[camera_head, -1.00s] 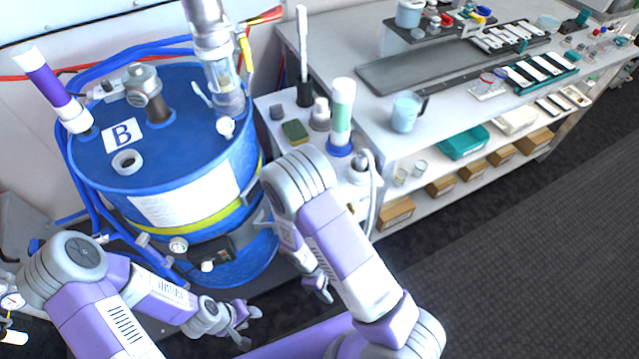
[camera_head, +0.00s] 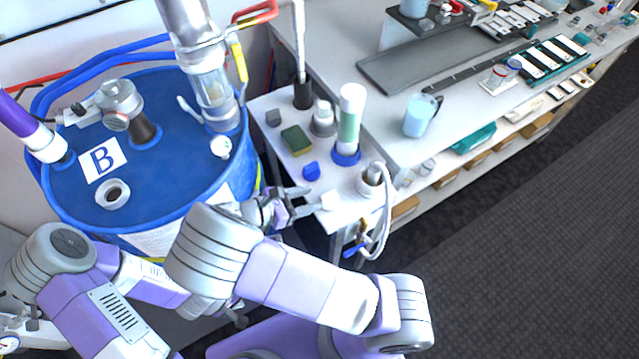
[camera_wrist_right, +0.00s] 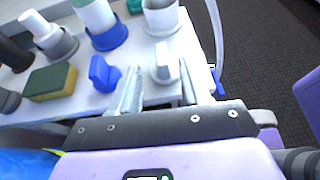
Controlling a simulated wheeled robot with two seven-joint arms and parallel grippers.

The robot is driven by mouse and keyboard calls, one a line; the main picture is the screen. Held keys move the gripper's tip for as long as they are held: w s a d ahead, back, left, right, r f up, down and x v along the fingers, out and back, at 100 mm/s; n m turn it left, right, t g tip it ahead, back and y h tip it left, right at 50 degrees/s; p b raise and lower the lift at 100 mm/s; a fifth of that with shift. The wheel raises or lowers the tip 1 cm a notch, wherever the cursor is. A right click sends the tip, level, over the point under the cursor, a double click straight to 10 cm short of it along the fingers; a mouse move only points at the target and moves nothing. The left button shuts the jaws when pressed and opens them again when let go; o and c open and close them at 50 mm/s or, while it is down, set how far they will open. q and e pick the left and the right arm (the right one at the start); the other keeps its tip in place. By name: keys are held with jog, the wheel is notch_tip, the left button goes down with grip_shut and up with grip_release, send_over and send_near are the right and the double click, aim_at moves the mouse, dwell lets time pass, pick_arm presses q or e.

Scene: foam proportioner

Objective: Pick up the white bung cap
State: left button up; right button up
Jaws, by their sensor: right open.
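The white bung cap (camera_wrist_right: 165,65) stands on the small white side table, a winged cap with a raised grip. In the right wrist view it sits between the finger lines of my right gripper (camera_wrist_right: 160,82), just beyond them. In the head view the white cap (camera_head: 331,200) is at the table's front edge, beside the tips of my right gripper (camera_head: 304,202). That gripper is open and empty. A similar blue cap (camera_head: 311,171) stands to its left in the wrist view. My left gripper (camera_head: 238,318) is low in the head view, mostly hidden behind my right arm.
A green-yellow sponge (camera_head: 297,140), a green-white tube in a blue base (camera_head: 350,125) and a white holder with a hose (camera_head: 371,180) crowd the side table (camera_head: 276,170). The blue drum (camera_head: 165,180) stands close on the left.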

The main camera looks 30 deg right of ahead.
aim_at(323, 198)
jog(key=x, duration=0.2)
jog(key=b+x, duration=0.1)
jog(key=x, duration=0.1)
jog(key=b+x, duration=0.1)
jog(key=x, duration=0.1)
jog(key=shift+s+d+f, duration=0.1)
jog(key=shift+s+f, duration=0.05)
jog(key=shift+f, duration=0.3)
jog(key=shift+d+f, duration=0.1)
jog(key=shift+d, duration=0.35)
grip_shut()
